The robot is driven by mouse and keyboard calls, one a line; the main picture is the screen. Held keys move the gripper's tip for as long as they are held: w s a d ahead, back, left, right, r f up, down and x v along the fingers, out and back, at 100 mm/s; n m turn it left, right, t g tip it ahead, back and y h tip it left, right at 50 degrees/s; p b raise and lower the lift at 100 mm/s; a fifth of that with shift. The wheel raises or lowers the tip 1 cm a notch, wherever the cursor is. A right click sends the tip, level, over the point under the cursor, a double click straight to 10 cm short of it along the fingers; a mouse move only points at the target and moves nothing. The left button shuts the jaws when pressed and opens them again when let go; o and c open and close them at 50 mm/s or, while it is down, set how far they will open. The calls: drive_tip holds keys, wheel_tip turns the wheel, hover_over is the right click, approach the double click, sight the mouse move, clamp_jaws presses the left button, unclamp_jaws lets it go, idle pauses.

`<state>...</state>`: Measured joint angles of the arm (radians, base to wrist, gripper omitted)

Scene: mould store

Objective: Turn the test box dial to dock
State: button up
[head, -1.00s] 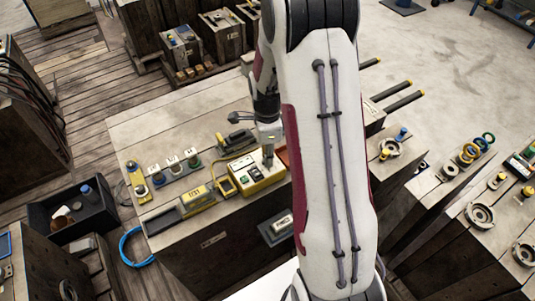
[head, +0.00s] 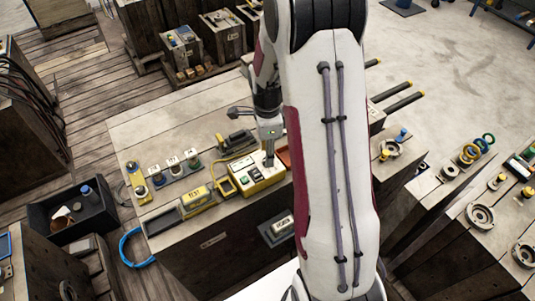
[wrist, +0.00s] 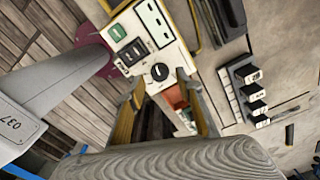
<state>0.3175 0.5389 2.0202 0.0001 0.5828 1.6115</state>
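The test box (head: 253,178) is a yellow case with a white top panel, on the wooden bench block. In the wrist view its panel (wrist: 140,58) shows a round black dial (wrist: 159,72), a green button (wrist: 118,32) and a dark rocker switch (wrist: 133,50). The dial's surrounding labels are too small to read, so its setting is unclear. My gripper (wrist: 166,92) is open, its two fingers apart on either side below the dial in the wrist view. In the head view my gripper (head: 269,157) points down over the box's right part and hides the dial. Contact cannot be told.
An orange-red tray (head: 284,157) lies right of the box. A yellow-framed unit (head: 197,200) and several round knobs (head: 174,168) stand to its left. A dark handled tool (head: 237,140) lies behind. The bench top (head: 160,118) further back left is mostly clear.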

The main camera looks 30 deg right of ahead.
wheel_tip(320, 180, up, 10)
idle(0.6)
drive_tip(key=shift+n, duration=0.3)
idle(0.3)
drive_tip(key=s+a+r+n+t, duration=0.2)
drive_tip(key=s+a+r+n, duration=0.5)
drive_tip(key=s+n, duration=0.3)
drive_tip(key=s+a+r+n+t, duration=0.3)
drive_tip(key=s+a+r+n, duration=0.4)
drive_tip(key=s+r+n, duration=0.2)
drive_tip(key=s+n, duration=0.1)
drive_tip(key=n, duration=0.1)
drive_tip(key=shift+s+r+n+t, duration=0.25)
drive_tip(key=shift+s+n+t, duration=0.05)
idle(0.5)
idle(1.3)
